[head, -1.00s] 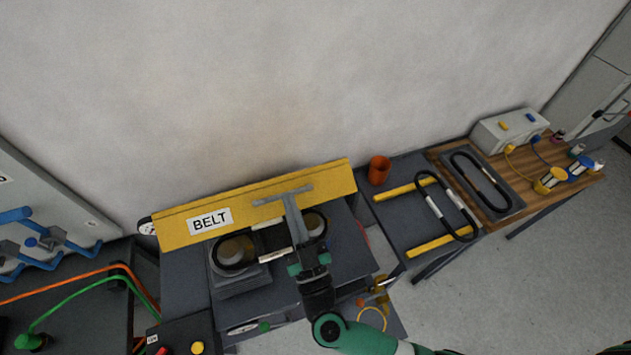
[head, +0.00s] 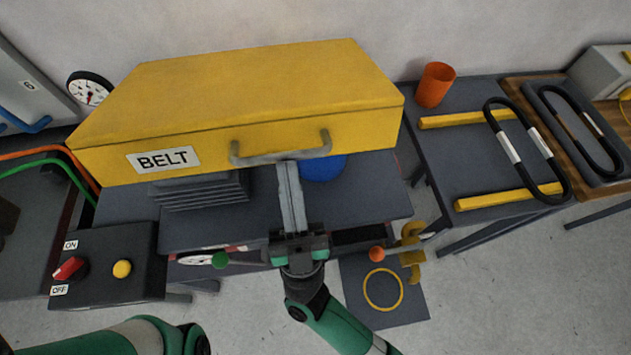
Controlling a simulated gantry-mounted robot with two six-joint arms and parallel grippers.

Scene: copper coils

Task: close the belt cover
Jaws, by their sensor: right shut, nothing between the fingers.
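The yellow belt cover (head: 240,95), with a BELT label on its front, lies over the machine in the head view. Its top and front face both show. A grey stepped block (head: 200,190) and part of a blue round thing (head: 323,168) show below its front edge. The grey bar handle (head: 281,152) sits on the cover's front. My right gripper (head: 287,166) is shut and empty, its fingertips at the handle's lower edge; I cannot tell whether they touch it. My left gripper is out of view. The belt and pulleys are hidden.
A control box (head: 110,265) with a red switch and yellow button stands at front left. An orange cup (head: 435,85), yellow rails (head: 510,196) and a black belt loop (head: 527,150) are on the right table. A gauge (head: 88,90) is behind the cover's left end.

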